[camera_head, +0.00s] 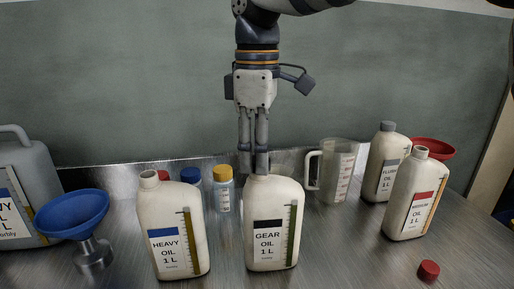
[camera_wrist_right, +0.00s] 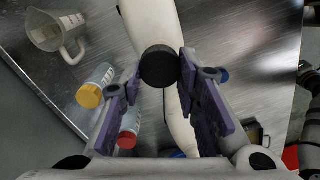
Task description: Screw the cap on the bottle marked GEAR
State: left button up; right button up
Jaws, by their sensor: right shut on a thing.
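The GEAR oil bottle (camera_head: 272,222) stands upright on the metal bench, a cream bottle with a black label band. My right gripper (camera_head: 254,165) points straight down over its top. It is shut on a dark round cap (camera_wrist_right: 159,66), which shows between the purple-grey fingers in the right wrist view. The cap is over the bottle's neck, and the pale bottle body (camera_wrist_right: 150,22) shows beyond it. The fingers hide the neck in the head view, so I cannot tell how far the cap is seated. My left gripper is not in view.
The HEAVY bottle (camera_head: 174,232) stands close left, uncapped. Small jars, one yellow-capped (camera_head: 223,188), stand behind. A clear jug (camera_head: 335,172), the FLUSH bottle (camera_head: 383,165) and another uncapped bottle (camera_head: 416,200) are right. A red cap (camera_head: 428,270) lies front right; a blue funnel (camera_head: 72,214) is left.

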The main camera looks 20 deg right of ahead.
jog(key=shift+f, duration=0.3)
dwell(0.4)
jog(key=o, duration=0.8)
jog(key=shift+c, duration=0.2)
